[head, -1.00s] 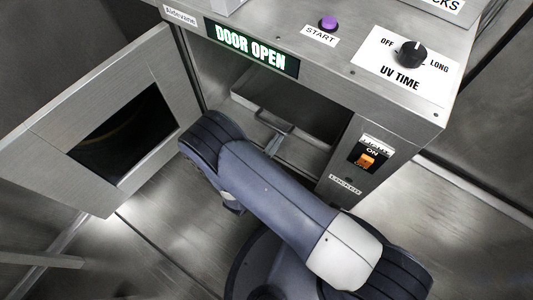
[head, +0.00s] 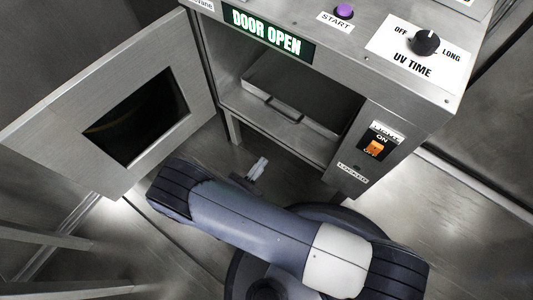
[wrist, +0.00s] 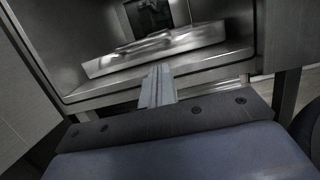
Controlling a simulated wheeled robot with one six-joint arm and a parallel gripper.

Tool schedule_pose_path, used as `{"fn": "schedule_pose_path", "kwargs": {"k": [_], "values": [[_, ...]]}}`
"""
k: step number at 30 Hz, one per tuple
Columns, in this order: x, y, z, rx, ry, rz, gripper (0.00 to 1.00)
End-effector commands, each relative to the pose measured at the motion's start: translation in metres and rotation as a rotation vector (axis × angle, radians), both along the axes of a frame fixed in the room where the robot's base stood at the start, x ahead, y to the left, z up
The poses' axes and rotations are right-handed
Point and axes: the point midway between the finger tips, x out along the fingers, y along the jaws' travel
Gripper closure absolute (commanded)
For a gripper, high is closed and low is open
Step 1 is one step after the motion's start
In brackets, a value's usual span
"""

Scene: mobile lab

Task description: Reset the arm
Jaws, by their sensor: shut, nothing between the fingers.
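My arm (head: 255,235) lies bent low in front of the steel cabinet in the head view. My gripper (head: 259,168) shows as a small grey tip beyond the elbow, below the cabinet opening and apart from it. In the wrist view my gripper (wrist: 158,86) is shut, with nothing between its fingers. It points toward the open chamber (wrist: 85,88). A metal tray with a handle (head: 290,110) sits inside the chamber; it also shows in the wrist view (wrist: 155,50).
The cabinet door (head: 65,105) stands open at left, with a dark window. A lit sign (head: 266,32) reads DOOR OPEN. A purple START button (head: 344,11), a black UV TIME knob (head: 425,42) and an orange light switch (head: 376,148) are on the cabinet. Bare floor (head: 440,220) lies at right.

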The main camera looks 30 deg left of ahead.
Motion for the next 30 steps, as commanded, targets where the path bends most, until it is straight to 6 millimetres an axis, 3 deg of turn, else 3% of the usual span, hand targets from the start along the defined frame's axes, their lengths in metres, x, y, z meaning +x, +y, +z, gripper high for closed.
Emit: {"fn": "schedule_pose_path", "kwargs": {"k": [17, 30], "values": [[-0.001, 0.000, -0.001, 0.001, 0.000, -0.003, 1.00], [0.062, -0.010, 0.011, 0.002, 0.000, -0.006, 1.00]]}}
